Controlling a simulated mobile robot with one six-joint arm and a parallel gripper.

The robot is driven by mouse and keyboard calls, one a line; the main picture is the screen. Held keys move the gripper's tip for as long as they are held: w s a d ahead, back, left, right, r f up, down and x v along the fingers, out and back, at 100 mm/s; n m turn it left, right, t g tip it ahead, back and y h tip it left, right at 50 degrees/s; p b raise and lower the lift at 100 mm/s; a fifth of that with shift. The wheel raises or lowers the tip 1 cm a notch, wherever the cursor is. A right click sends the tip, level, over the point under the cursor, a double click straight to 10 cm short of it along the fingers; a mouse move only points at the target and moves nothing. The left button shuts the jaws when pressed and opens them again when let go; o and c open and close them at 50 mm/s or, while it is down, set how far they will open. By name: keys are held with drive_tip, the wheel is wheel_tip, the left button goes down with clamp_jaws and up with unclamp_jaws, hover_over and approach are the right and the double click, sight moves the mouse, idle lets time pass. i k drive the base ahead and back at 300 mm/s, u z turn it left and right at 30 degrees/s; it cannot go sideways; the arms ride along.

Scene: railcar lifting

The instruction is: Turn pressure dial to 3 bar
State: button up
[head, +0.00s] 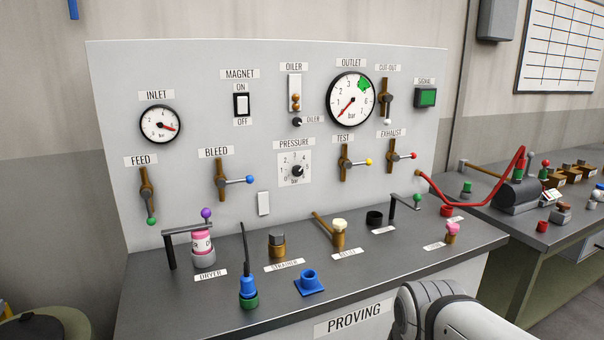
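The pressure dial (297,171) is a small black knob on a square white scale plate, in the middle of the upright grey panel in the head view. A "PRESSURE" label sits above it and "bar" is printed below. The knob's pointer is too small to read surely. The outlet gauge (351,100), above right of the dial, has a green sector at upper right, and its red needle points to lower left, near 0. My arm (445,313) shows at the bottom right, in front of the bench. My gripper is out of the picture, and nothing touches the dial.
Feed (147,194), bleed (222,180), test (346,162) and exhaust (392,160) valve levers stick out around the dial. On the bench top (190,305) stand a dryer (203,246), a strainer (277,244) and a blue-green tool (247,290). A red hose (480,203) arcs at right.

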sight(297, 171)
drive_tip(key=u, duration=0.05)
drive_tip(key=i, duration=1)
drive_tip(key=z, duration=0.05)
